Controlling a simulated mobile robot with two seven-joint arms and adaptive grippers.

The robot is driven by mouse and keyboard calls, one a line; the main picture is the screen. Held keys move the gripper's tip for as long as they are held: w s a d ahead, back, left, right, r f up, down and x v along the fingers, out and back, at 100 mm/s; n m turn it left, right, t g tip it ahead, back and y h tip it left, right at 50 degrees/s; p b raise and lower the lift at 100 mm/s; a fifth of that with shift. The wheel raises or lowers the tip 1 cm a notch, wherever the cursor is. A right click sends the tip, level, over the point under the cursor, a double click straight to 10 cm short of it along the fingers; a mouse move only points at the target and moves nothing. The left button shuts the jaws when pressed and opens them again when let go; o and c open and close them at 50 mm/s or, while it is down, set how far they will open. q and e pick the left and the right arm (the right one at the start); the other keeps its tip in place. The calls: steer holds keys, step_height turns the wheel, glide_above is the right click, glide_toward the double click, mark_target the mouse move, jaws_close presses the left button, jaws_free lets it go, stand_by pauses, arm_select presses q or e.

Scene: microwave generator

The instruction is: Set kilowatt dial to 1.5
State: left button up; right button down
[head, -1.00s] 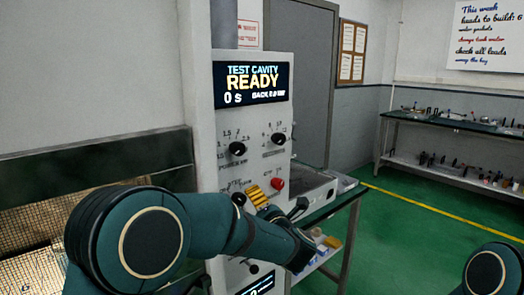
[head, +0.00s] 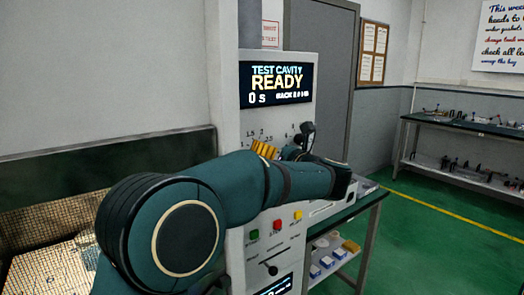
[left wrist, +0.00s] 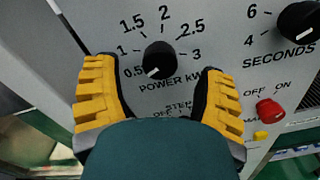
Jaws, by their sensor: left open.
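The kilowatt dial (left wrist: 158,60) is a round black knob marked POWER kW, with numbers from 0.5 to 3 around it. Its white pointer mark points down-left, at about 0.5. My left gripper (left wrist: 156,72) is open, with its yellow ribbed fingers to the left and right of the dial. I cannot tell whether either finger touches it. In the head view, my left gripper (head: 283,145) is in front of the panel and hides the dial; only some of its numbers show above the fingers. My right gripper is not in view.
A black SECONDS dial (left wrist: 299,21) is at the right, with a red knob (left wrist: 269,111) below it. The display (head: 277,84) reads TEST CAVITY READY, 0 s. Green, red and yellow buttons (head: 277,226) are below my arm. A bench (head: 345,213) is at the right.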

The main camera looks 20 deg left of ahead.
arm_select(q)
steer(key=shift+x, duration=1.8)
steer(key=c, duration=1.2)
steer(key=shift+m, duration=0.3)
steer(key=m+p, duration=0.3)
steer(key=m, duration=0.1)
steer(key=shift+r+m, duration=0.15)
steer(key=shift+m, duration=0.15)
steer(key=m+p, duration=0.3)
steer(key=m, duration=0.1)
steer(key=shift+m, duration=0.3)
jaws_close()
steer(key=m+p, duration=0.4)
steer(key=shift+m+p, duration=1.5)
steer(key=shift+m, duration=0.5)
